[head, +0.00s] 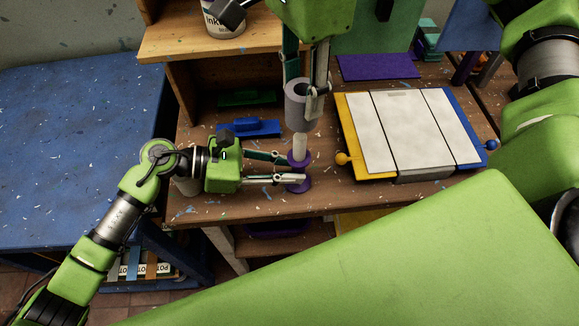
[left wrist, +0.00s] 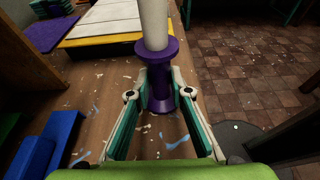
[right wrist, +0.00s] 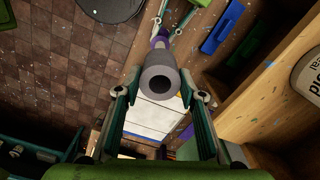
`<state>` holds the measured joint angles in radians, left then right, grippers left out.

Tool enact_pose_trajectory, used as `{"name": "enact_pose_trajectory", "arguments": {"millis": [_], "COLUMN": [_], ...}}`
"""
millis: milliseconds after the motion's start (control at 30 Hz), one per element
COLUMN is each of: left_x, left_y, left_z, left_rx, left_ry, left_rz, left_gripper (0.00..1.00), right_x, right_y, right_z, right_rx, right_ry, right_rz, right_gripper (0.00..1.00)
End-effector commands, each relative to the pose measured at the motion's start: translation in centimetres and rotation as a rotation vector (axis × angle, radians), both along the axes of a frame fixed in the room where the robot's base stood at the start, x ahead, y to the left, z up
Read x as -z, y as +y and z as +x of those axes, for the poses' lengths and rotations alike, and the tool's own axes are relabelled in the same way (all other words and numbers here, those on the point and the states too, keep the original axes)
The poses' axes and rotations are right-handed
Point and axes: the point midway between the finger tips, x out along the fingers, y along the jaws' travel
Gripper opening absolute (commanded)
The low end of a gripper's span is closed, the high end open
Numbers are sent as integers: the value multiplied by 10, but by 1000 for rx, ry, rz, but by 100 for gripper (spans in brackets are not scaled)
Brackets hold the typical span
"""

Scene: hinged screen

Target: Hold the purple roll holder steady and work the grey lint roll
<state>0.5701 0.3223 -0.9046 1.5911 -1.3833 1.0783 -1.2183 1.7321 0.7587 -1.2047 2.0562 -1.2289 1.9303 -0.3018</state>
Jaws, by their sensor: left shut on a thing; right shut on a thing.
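The purple roll holder (head: 299,159) stands upright near the front edge of the wooden bench, with a pale post rising from it. My left gripper (head: 303,178) is shut on its purple stem, below the upper flange; the left wrist view shows the stem (left wrist: 160,89) between the fingers. The grey lint roll (head: 298,108) is a hollow cylinder, held upright by my right gripper (head: 313,92). Its lower end is at the top of the pale post (head: 300,146). In the right wrist view the roll (right wrist: 160,80) shows its dark end hole between the fingers.
A hinged screen (head: 404,130) with white panels and yellow and blue edges lies right of the holder. Blue (head: 250,128) and green (head: 247,98) blocks lie to the left. A wooden shelf (head: 165,38) with an ink pot (head: 224,22) stands behind. Paper scraps litter the bench.

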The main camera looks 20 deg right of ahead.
Motion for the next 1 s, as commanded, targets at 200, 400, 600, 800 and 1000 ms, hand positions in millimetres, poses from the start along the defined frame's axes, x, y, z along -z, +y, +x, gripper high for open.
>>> {"name": "enact_pose_trajectory", "arguments": {"millis": [200,400,600,800,1000], "left_x": [8,8,8,8,8], "left_y": [3,3,2,2,2], "left_z": [-1,-1,-1,-1,-1], "left_rx": [0,0,0,0,0], "left_ry": [2,2,2,2,2], "left_rz": [16,15,15,15,15], "left_gripper": [0,0,0,0,0], "right_x": [-15,-32,-50,-59,-59], "right_y": [-15,-32,-48,-57,-57], "right_z": [-4,-8,-13,-16,-17], "right_rx": [3,4,4,2,1], "right_ry": [-2,-3,-4,-2,0], "right_rz": [2,0,-2,1,1], "right_gripper": [11,11,11,11,11]}}
